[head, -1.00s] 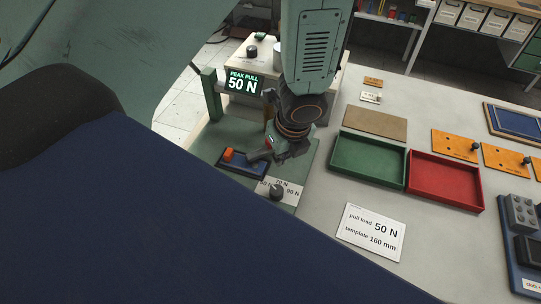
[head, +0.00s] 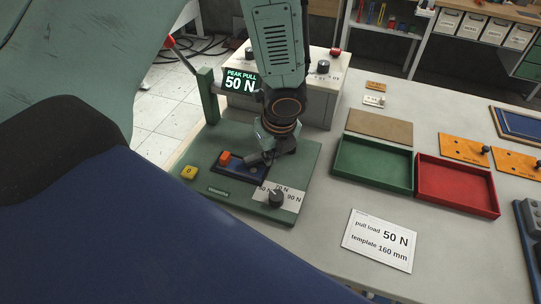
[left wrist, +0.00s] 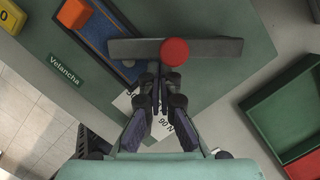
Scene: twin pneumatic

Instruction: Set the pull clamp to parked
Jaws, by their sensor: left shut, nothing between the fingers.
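My left gripper (head: 270,156) is shut and empty over the green tester base (head: 195,200). In the left wrist view its fingers (left wrist: 155,92) are together, beside a dark grey bar (left wrist: 210,48) with a round red knob (left wrist: 174,52). This looks like the pull clamp, but I cannot tell its setting or whether the fingers touch it. In the head view my gripper mostly hides it. An orange block (head: 225,158) sits at one end of the blue track (head: 240,169). My right gripper is not in view.
A dial knob (head: 276,198) stands on the base near the force labels. A yellow button (head: 188,173) is at its left corner. The display (head: 240,82) reads "PEAK PULL 50 N". Green (head: 338,172) and red (head: 430,184) trays stand to the right, with a card (head: 379,240) nearer.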

